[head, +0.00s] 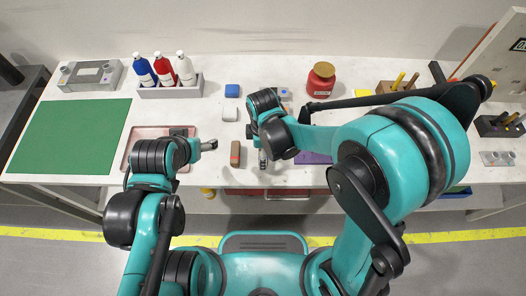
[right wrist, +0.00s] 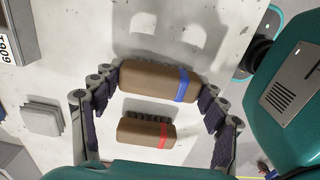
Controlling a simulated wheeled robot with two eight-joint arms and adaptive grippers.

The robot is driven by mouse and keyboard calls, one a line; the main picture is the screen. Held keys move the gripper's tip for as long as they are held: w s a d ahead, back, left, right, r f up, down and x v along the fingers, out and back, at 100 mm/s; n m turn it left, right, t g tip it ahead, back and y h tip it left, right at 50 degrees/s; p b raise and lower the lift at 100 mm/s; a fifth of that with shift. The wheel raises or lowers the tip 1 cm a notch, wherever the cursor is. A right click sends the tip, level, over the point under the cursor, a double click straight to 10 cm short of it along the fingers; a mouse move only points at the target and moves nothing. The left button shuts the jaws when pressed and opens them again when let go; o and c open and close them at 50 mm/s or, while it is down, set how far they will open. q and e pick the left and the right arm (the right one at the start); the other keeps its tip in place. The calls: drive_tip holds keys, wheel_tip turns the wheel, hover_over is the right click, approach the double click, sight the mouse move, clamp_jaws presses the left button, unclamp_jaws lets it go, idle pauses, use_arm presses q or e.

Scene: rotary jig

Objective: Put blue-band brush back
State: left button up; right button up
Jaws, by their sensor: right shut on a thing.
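The blue-band brush (right wrist: 155,80), a brown block with a blue band near its right end, is gripped between the two fingers of my right gripper (right wrist: 160,88) in the right wrist view. In the head view my right gripper (head: 263,158) is over the front middle of the table, and its arm hides the held brush. A second brown brush with a red band (right wrist: 146,131) lies beside it on the table, and it also shows in the head view (head: 235,153). My left gripper (head: 209,145) is at the right edge of the pink tray; its finger opening is unclear.
A green mat (head: 70,135) and a pink tray (head: 128,160) are at left. A rack (head: 172,92) with blue, red and white bottles stands behind. Blue (head: 232,90) and white (head: 230,113) blocks lie mid-table. A red jar (head: 321,80) is at the back.

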drive_tip(key=shift+f, duration=0.25)
drive_tip(key=o, duration=1.2)
drive_tip(key=shift+r, duration=0.1)
drive_tip(key=shift+r, duration=0.25)
wheel_tip(320, 180, up, 12)
drive_tip(key=p, duration=0.4)
drive_tip(key=s+d+r+m+t, duration=0.2)
drive_tip(key=d+r+m+t, duration=0.1)
drive_tip(key=d+m, duration=0.6)
drive_tip(key=s+d+r+m+t, duration=0.3)
drive_tip(key=d+r+m+t, duration=0.1)
drive_tip(key=d+m, duration=0.4)
drive_tip(key=shift+d+m, duration=0.4)
drive_tip(key=shift+m, duration=0.1)
